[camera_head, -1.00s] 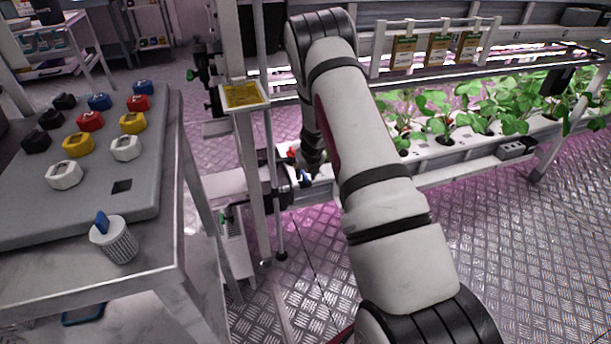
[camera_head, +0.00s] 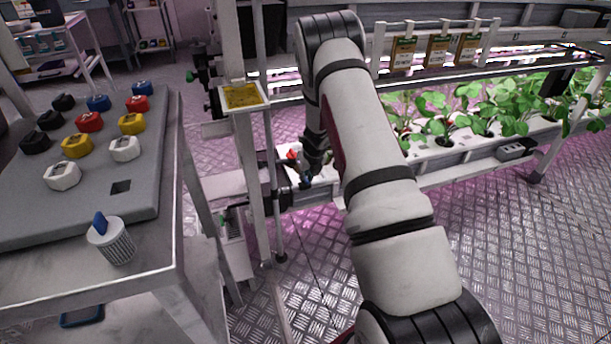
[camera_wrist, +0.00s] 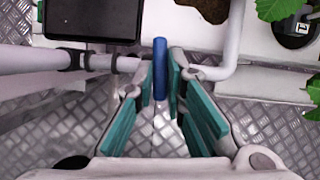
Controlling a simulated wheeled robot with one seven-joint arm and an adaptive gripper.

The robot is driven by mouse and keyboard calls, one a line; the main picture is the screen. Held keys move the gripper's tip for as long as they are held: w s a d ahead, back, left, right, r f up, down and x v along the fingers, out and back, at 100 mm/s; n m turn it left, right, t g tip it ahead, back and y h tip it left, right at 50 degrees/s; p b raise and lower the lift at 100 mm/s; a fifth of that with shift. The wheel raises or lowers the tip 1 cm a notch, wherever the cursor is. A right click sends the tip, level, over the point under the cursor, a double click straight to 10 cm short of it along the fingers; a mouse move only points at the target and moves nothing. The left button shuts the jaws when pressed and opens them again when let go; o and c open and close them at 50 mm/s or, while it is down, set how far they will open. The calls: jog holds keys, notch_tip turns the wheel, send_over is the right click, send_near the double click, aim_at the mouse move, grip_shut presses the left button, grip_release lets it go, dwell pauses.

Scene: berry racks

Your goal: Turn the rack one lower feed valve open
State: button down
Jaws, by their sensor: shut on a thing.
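The feed valve's blue handle (camera_wrist: 160,69) stands between my fingers in the wrist view, long side up the picture, beside a white pipe. A small blue part of it (camera_head: 306,182) shows low on the rack in the head view, under my arm. My gripper (camera_wrist: 161,76) is shut on the blue handle, with a teal-padded finger on each side. In the head view my gripper (camera_head: 308,170) is small and dark, partly hidden by my own arm. The valve body is mostly hidden.
A rack post with a yellow card (camera_head: 243,95) stands left of my gripper. Strawberry plants (camera_head: 470,110) in a white trough (camera_head: 450,150) lie to the right. A grey table (camera_head: 90,225) with coloured blocks stands at left. Patterned floor is clear at right.

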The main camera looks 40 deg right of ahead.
jog(key=n, duration=0.1)
jog(key=n+y, duration=0.1)
jog(key=n, duration=0.2)
jog(key=shift+d+y, duration=0.25)
jog(key=shift+y, duration=0.05)
jog(key=n+y, duration=0.1)
jog(key=n, duration=0.3)
jog(key=shift+w+d+n+g+y, duration=0.15)
jog(key=shift+n+g+y, duration=0.25)
jog(key=n+g+y+b, duration=0.1)
jog(key=n, duration=0.3)
jog(key=shift+w+d, duration=0.1)
jog(key=shift+w, duration=0.05)
jog(key=shift+w+n+g+y+b, duration=0.1)
jog(key=shift+n+g+y+b, duration=0.2)
jog(key=shift+n, duration=0.7)
jog(key=shift+n+g+y+b, duration=0.15)
jog(key=shift+n+g, duration=0.25)
jog(key=shift+n, duration=0.6)
jog(key=c, duration=1.6)
grip_release()
jog(key=shift+c, duration=0.2)
